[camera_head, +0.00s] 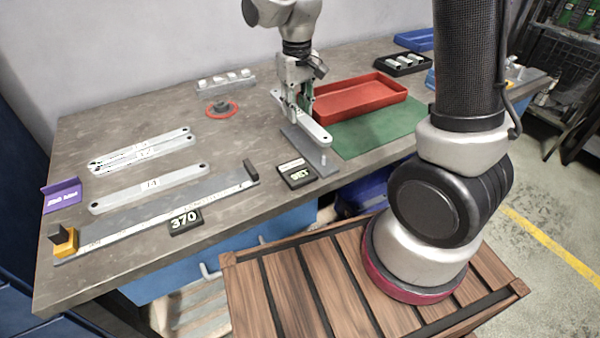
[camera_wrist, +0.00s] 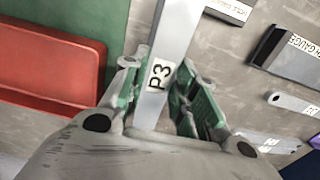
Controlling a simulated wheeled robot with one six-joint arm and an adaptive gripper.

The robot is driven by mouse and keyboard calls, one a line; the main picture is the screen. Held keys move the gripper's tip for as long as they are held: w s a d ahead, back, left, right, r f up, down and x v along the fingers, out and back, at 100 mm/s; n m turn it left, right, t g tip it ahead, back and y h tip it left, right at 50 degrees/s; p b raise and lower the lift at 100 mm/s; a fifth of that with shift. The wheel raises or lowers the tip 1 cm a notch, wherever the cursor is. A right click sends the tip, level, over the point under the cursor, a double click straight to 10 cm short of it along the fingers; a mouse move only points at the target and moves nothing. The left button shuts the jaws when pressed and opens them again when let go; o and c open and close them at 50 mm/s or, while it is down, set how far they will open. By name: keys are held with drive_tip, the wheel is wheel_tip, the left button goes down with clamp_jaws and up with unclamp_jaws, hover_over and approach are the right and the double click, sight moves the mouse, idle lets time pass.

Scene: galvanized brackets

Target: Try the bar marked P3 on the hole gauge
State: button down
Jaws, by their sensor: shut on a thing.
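My gripper (camera_head: 304,112) is shut on a pale metal bar, which the wrist view shows with the label P3 (camera_wrist: 159,77). In the head view the bar (camera_head: 316,131) has a hole near its front end. It lies over a grey plate (camera_head: 317,158) with an upright pin near its front end, which I take for the hole gauge. The bar looks raised above the plate, with the pin's top just below its front end; the exact gap is hard to tell. The bar's far end is partly hidden by my gripper.
A red tray (camera_head: 360,97) and green mat (camera_head: 378,128) lie right. Bare table lies between.

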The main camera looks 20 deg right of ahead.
idle(0.5)
drive_tip(key=shift+f, duration=1.55)
drive_tip(key=shift+f, duration=0.35)
idle(1.2)
drive_tip(key=c, duration=1.1)
unclamp_jaws()
drive_tip(key=shift+o, duration=0.2)
wheel_tip(320, 180, up, 12)
